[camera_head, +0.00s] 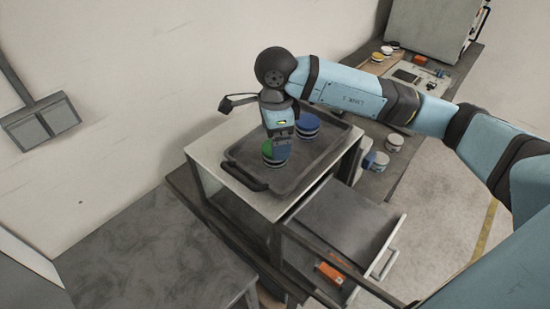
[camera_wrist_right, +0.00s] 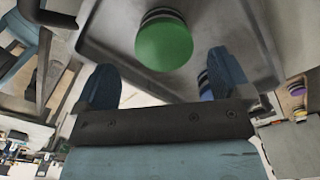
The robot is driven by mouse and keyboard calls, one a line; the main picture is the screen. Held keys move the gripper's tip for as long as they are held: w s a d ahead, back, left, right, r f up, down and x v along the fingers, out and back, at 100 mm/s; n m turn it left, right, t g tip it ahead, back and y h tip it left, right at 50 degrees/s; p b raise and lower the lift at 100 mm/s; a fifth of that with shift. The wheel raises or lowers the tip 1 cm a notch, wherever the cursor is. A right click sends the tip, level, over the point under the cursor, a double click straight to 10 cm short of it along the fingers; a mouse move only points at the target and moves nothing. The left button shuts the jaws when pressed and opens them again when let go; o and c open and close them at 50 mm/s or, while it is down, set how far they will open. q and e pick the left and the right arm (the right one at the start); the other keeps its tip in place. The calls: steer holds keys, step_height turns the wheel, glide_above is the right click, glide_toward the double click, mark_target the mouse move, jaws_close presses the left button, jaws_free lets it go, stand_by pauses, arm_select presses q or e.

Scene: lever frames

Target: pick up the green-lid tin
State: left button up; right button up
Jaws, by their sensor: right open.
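The green-lid tin (camera_head: 267,149) stands on a dark grey tray (camera_head: 243,158), partly hidden by my right gripper (camera_head: 281,152) in the head view. In the right wrist view its round green lid (camera_wrist_right: 164,46) shows beyond the fingers, roughly centred between them. My right gripper (camera_wrist_right: 163,82) is open and empty, with a blue finger on either side. No finger visibly touches the tin. A blue-lid tin (camera_head: 308,123) stands on the same tray, behind and to the right; in the wrist view it is mostly hidden by the right-hand finger. My left gripper is not in view.
The tray lies on a white-topped cabinet (camera_head: 206,150) with an open drawer (camera_head: 335,225) in front, near an orange item (camera_head: 330,272). White tins (camera_head: 394,142) stand on a dark bench at right. A wall is behind and left.

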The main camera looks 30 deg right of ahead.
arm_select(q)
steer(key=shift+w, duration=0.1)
arm_select(e)
steer(key=shift+f, duration=0.6)
arm_select(q)
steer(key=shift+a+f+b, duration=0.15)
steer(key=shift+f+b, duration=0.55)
steer(key=shift+b, duration=0.05)
arm_select(e)
steer(key=f, duration=0.4)
steer(key=shift+w+f, duration=0.15)
steer(key=shift+w, duration=0.1)
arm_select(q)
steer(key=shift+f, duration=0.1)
arm_select(e)
steer(key=c, duration=0.9)
steer(key=shift+c, duration=0.6)
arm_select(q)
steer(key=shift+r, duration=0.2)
arm_select(e)
steer(key=shift+r, duration=0.2)
